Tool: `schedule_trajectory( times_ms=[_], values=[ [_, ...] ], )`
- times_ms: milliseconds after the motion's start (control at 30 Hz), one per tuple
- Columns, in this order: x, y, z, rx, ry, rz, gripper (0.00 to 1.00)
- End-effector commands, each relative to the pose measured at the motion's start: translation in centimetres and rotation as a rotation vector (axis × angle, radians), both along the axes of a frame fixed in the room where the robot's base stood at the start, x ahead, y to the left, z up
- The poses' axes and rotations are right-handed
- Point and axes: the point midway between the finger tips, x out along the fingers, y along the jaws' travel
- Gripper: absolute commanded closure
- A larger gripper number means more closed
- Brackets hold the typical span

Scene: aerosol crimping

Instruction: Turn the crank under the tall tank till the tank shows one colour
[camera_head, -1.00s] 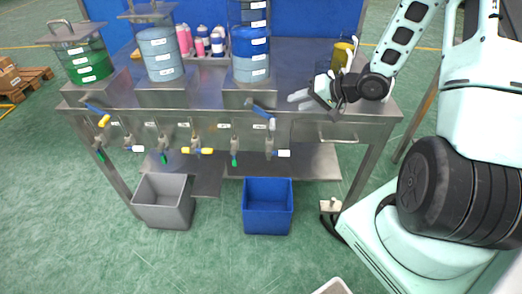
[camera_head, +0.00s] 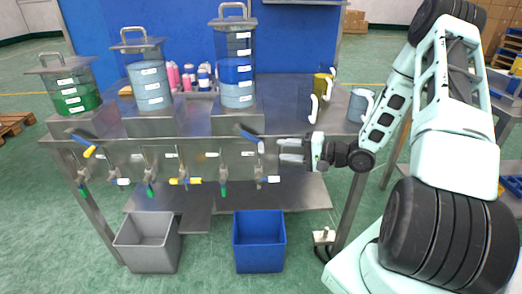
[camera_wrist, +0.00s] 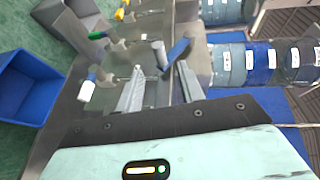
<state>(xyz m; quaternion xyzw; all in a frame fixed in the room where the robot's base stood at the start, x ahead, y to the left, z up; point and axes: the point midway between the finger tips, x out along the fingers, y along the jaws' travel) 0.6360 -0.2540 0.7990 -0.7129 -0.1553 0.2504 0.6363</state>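The tall tank (camera_head: 237,60) stands on the right-hand metal block, with a clear upper part, a blue layer and a grey-blue layer below. Its layers also show at the right of the wrist view (camera_wrist: 258,62). The crank (camera_head: 250,138), with a blue grip, sticks out of the bench front under this tank. In the wrist view the crank's blue grip (camera_wrist: 178,52) lies just beyond my fingertips, nearer the right finger. My gripper (camera_head: 280,151) is open and empty, in front of the panel just right of the crank. Contact with the crank cannot be told.
A tap with a white handle (camera_head: 272,179) hangs below the crank. Two shorter tanks stand left, over another crank (camera_head: 83,136) and more taps. A blue bin (camera_head: 259,242) and a grey bin (camera_head: 147,243) are on the floor. Mugs (camera_head: 360,105) stand on the right.

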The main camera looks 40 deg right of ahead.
Motion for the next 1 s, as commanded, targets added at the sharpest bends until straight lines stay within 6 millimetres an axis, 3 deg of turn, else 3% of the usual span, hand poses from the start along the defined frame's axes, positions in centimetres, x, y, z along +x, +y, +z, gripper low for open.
schedule_trajectory(
  times_ms=[200, 400, 867, 1000],
  values=[
    [3.8, 2.5, -0.8, -0.001, -0.001, 0.003, 0.61],
    [6.2, 4.0, -1.2, -0.001, -0.001, 0.002, 0.61],
    [7.1, 4.7, -1.4, -0.001, 0.000, 0.000, 0.61],
    [7.1, 4.6, -1.4, -0.001, 0.000, 0.000, 0.98]
  ],
)
